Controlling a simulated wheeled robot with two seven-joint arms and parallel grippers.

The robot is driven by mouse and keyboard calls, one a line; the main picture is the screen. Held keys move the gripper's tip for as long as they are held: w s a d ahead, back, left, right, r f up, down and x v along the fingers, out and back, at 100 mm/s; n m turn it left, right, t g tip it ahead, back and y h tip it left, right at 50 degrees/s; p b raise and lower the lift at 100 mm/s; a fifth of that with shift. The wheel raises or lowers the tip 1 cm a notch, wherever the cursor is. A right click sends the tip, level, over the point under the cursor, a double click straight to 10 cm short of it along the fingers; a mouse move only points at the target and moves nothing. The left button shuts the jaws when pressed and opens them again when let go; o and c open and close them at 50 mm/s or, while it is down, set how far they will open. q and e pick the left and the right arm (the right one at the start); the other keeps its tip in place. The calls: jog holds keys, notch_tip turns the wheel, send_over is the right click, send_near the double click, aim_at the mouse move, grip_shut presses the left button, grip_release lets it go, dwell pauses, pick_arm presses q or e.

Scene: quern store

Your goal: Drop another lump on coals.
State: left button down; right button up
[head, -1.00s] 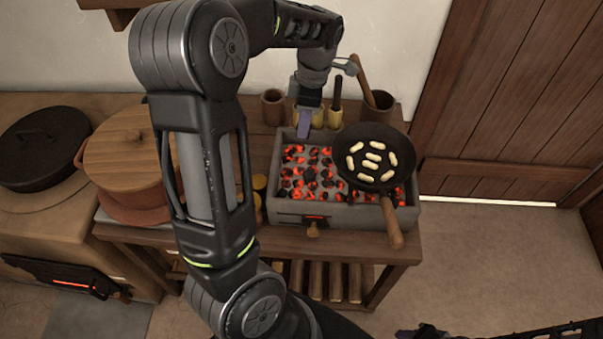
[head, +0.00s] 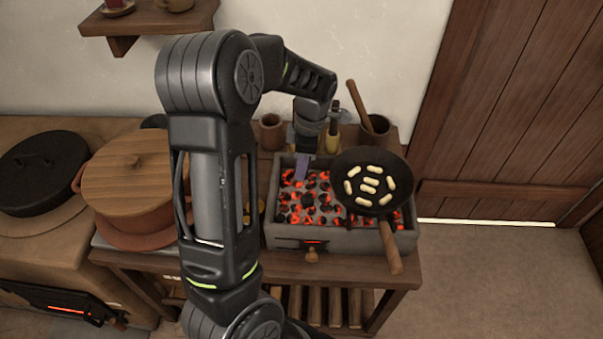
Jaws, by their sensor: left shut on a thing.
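The glowing coals (head: 309,205) lie black and orange in a grey stone brazier (head: 350,241) on the wooden bench. My left gripper (head: 303,168) reaches in from behind my arm and points down over the back left part of the coals. It is shut; what it holds is mostly hidden and too small to make out clearly. I cannot tell whether its tips touch the coals. A dark pan (head: 350,205) with several pale pieces in it rests over the right part of the brazier. My right gripper is out of view.
A lidded clay pot (head: 134,186) and a black lidded pan (head: 43,170) stand left. Behind the brazier are a small cup (head: 271,132) and a pot (head: 376,133) with a wooden handle in it. The pan's handle (head: 390,248) juts over the brazier's front.

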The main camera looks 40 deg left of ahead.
pick_arm(q)
jog(key=shift+f, duration=1.85)
jog(key=shift+f, duration=0.25)
jog(key=c, duration=1.1)
grip_release()
jog(key=shift+r, duration=0.1)
jog(key=r, duration=0.8)
jog(key=w+d+r, duration=0.1)
jog(key=r, duration=0.3)
jog(key=shift+r, duration=0.15)
